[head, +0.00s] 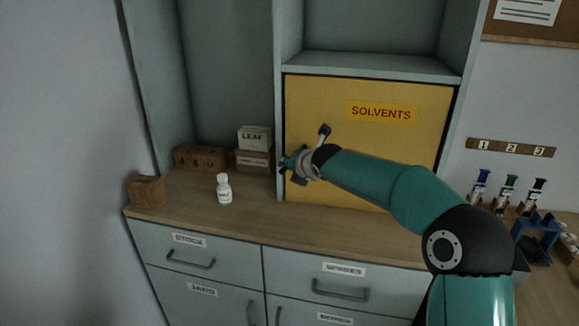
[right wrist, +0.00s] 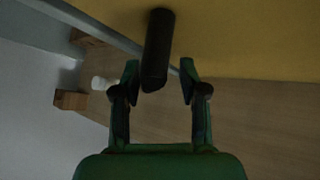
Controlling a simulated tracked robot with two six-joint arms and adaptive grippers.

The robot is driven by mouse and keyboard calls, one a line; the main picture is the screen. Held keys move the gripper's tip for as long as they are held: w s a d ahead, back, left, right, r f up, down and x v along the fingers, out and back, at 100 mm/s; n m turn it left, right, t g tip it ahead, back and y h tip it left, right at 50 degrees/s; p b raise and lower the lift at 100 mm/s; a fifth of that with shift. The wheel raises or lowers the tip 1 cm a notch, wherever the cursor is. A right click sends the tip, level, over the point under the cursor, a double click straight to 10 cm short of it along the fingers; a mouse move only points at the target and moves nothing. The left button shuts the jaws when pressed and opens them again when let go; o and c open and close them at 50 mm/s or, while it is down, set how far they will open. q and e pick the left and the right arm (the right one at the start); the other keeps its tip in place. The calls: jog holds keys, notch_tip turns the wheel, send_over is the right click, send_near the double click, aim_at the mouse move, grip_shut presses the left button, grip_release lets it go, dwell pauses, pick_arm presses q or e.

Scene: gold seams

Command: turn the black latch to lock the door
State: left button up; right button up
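The yellow SOLVENTS door (head: 375,95) is closed in its cabinet opening, in the head view. In the right wrist view a short black bar, the latch (right wrist: 157,48), stands out from the yellow door surface. My right gripper (right wrist: 160,70) is open, with a finger on each side of the latch's end and a visible gap to each. In the head view the right gripper (head: 291,163) is at the door's left edge, and it hides the latch at least in part. My left gripper is not in view.
A small white bottle (head: 224,188) stands on the wooden counter (head: 255,218) left of the gripper. A blue rack (head: 536,235) and coloured-top vials are at right.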

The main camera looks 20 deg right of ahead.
jog(key=shift+f, duration=0.15)
jog(key=s+d+f+v, duration=0.1)
jog(key=v, duration=1.8)
jog(key=shift+s, duration=0.15)
dwell(1.1)
jog(key=shift+p, duration=0.3)
